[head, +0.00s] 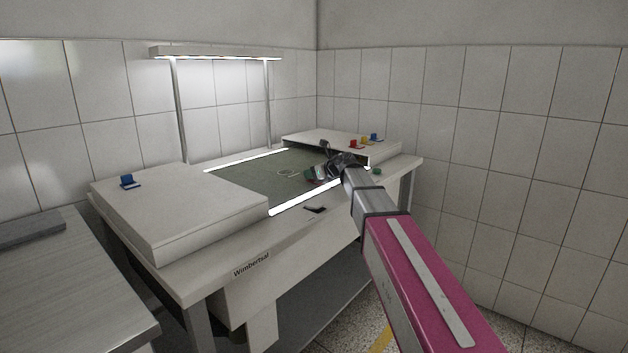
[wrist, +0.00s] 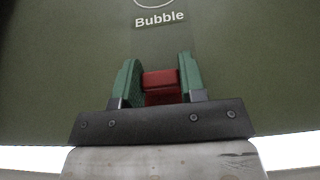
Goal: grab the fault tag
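A red tag (wrist: 161,80) with a block-like grip sits between the green fingers of my gripper (wrist: 160,75) in the wrist view. It fills the gap, and both fingers appear to touch its sides. I take it to be the fault tag, but I see no label on it. In the head view my gripper (head: 318,172) is low over the dark green surface (head: 250,182), near its front right edge. The tag is mostly hidden there. I cannot tell whether the tag rests on the surface.
A raised white block at right (head: 320,138) carries red, yellow and blue (head: 374,137) pieces. A blue piece (head: 127,181) sits on the left block (head: 190,212). A lamp frame (head: 215,52) stands behind.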

